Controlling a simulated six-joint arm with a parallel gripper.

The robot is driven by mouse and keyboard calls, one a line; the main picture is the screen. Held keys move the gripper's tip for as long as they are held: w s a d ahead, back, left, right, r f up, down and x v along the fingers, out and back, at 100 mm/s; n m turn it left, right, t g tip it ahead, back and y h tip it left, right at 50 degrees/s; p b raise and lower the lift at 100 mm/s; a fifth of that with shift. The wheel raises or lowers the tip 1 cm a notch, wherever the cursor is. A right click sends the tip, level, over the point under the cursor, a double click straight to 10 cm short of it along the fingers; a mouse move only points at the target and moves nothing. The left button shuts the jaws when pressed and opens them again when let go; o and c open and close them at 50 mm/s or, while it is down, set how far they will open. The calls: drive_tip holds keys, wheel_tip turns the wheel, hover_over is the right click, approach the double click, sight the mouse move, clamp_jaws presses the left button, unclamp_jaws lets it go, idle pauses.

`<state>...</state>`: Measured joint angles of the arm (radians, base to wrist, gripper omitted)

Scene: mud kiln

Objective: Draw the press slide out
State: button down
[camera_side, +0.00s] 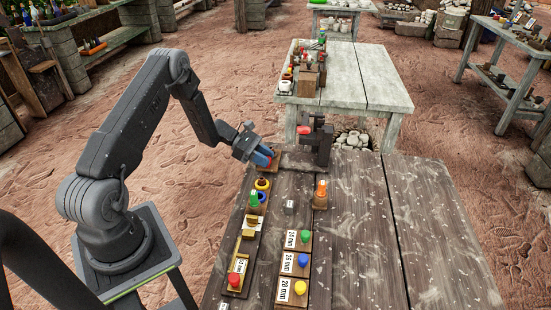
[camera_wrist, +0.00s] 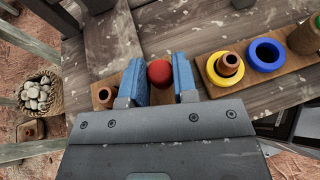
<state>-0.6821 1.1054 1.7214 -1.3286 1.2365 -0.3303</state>
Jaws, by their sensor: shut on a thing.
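My gripper (camera_side: 268,160) is at the far left corner of the near table, just left of the dark press (camera_side: 318,138). In the wrist view its two blue fingers (camera_wrist: 158,82) are shut on a round red knob (camera_wrist: 160,72). The knob appears to belong to the brown wooden press slide, mostly hidden behind the fingers. A copper-coloured ring or cup (camera_wrist: 105,95) shows beside the left finger. Part of the dark press (camera_wrist: 62,14) shows at the top left of the wrist view. How far the slide is out cannot be told.
Right of my fingers in the wrist view, a wooden rack holds a yellow ring (camera_wrist: 220,74) and a blue ring (camera_wrist: 265,56). Labelled blocks with coloured knobs (camera_side: 300,262) sit nearer. The table's right side is clear.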

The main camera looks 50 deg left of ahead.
drive_tip(key=shift+s+a, duration=0.2)
drive_tip(key=c, duration=1.2)
unclamp_jaws()
drive_tip(key=shift+o, duration=0.2)
drive_tip(key=shift+r, duration=0.1)
drive_tip(key=v, duration=1.3)
drive_tip(key=shift+s+a, duration=0.2)
drive_tip(key=shift+a, duration=0.15)
drive_tip(key=shift+r, duration=0.1)
